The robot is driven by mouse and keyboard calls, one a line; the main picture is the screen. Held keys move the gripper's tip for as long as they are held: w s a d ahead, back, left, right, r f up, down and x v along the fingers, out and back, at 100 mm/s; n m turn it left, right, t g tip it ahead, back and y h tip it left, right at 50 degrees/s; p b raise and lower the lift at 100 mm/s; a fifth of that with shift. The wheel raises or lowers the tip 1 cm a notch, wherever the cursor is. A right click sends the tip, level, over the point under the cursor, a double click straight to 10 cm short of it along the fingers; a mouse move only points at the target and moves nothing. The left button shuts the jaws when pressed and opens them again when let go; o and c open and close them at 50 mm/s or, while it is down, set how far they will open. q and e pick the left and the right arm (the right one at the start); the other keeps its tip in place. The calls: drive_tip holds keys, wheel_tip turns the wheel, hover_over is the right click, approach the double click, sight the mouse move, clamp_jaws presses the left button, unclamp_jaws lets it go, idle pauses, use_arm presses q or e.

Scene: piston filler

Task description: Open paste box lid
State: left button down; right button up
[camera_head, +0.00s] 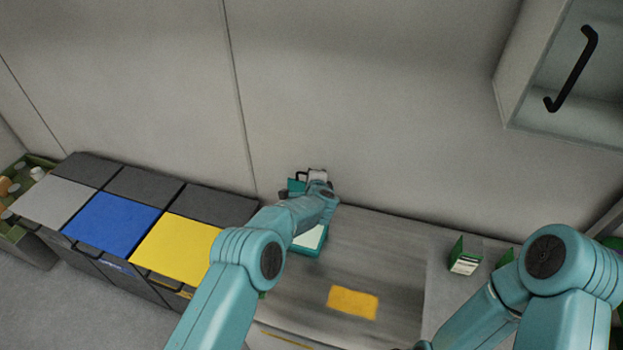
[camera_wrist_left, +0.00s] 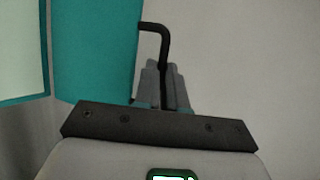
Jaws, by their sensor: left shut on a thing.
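The teal paste box (camera_head: 318,246) with a pale panel (camera_head: 308,238) stands at the back of the counter, partly behind my left arm. In the left wrist view its teal side (camera_wrist_left: 95,50) fills the upper left. A bent black handle (camera_wrist_left: 153,26) comes out from the teal part and runs down between my fingers. My left gripper (camera_wrist_left: 162,85) is shut on this handle; in the head view the gripper (camera_head: 318,176) is at the box's far end, near the wall. My arm hides much of the box, so I cannot tell how the lid stands.
Bins with grey, blue and yellow lids (camera_head: 112,222) stand left of the counter. A yellow patch (camera_head: 353,302) lies on the grey counter (camera_head: 390,260). A small green box (camera_head: 465,257) is at the right. A cabinet with a black handle (camera_head: 572,70) hangs upper right.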

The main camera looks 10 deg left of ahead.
use_arm(q)
drive_tip(key=shift+w+r, duration=0.25)
drive_tip(key=shift+r, duration=0.5)
drive_tip(key=c, duration=1.2)
unclamp_jaws()
drive_tip(key=shift+s, duration=0.15)
drive_tip(key=shift+f, duration=0.2)
drive_tip(key=shift+s, duration=0.15)
drive_tip(key=v, duration=1.6)
drive_tip(key=shift+s+d+f, duration=0.1)
